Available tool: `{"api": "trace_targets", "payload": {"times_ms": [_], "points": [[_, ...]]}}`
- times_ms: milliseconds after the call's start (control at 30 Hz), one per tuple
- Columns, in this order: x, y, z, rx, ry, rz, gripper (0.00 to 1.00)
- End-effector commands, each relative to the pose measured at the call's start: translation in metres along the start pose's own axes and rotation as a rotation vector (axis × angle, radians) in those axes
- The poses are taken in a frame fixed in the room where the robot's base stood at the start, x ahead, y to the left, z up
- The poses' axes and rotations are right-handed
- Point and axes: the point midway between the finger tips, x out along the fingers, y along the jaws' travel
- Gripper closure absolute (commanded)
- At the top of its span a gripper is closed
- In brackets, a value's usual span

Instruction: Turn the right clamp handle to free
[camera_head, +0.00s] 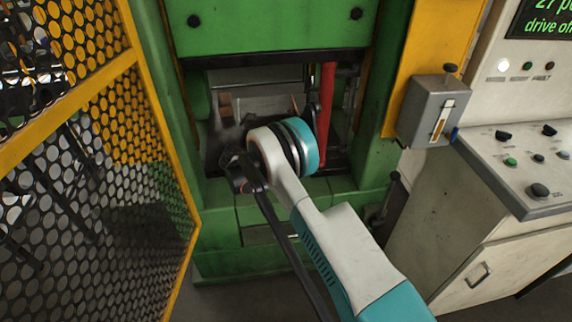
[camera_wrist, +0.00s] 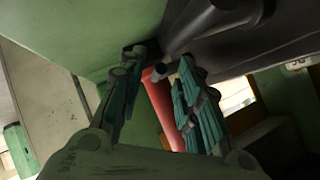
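The green press frame (camera_head: 270,30) has an opening with dark tooling, and my arm reaches into it. A red bar (camera_head: 327,110) stands upright at the opening's right side. In the wrist view my gripper (camera_wrist: 160,62) has its two teal-padded fingers apart. A red bar (camera_wrist: 162,112) shows between and beyond them, with no visible contact. A dark round rod (camera_wrist: 202,22) lies just past the fingertips and slants up to the right. I cannot tell whether this rod is the right clamp handle.
A yellow mesh guard (camera_head: 150,170) stands close on the left. On the right are a grey box (camera_head: 432,108) with a small lever and a control console (camera_head: 520,165) with knobs and a screen (camera_head: 545,20). Little free room shows around my wrist inside the opening.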

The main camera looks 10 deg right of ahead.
Motion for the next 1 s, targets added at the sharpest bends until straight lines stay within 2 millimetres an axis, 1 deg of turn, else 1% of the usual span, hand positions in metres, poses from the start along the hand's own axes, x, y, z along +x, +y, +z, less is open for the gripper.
{"api": "trace_targets", "payload": {"times_ms": [33, 300, 400, 500, 600, 700, 1000], "points": [[-0.011, 0.000, 0.001, -0.002, -0.001, -0.002, 0.69], [-0.066, 0.000, 0.001, -0.002, -0.002, -0.002, 0.69], [-0.082, 0.000, 0.001, -0.002, -0.001, -0.001, 0.69], [-0.093, 0.000, 0.001, -0.002, -0.001, -0.001, 0.69], [-0.101, 0.000, 0.001, -0.001, -0.001, 0.000, 0.69], [-0.103, 0.001, 0.000, 0.000, 0.000, 0.001, 0.69], [-0.103, 0.001, 0.000, 0.000, 0.000, 0.000, 0.69]]}}
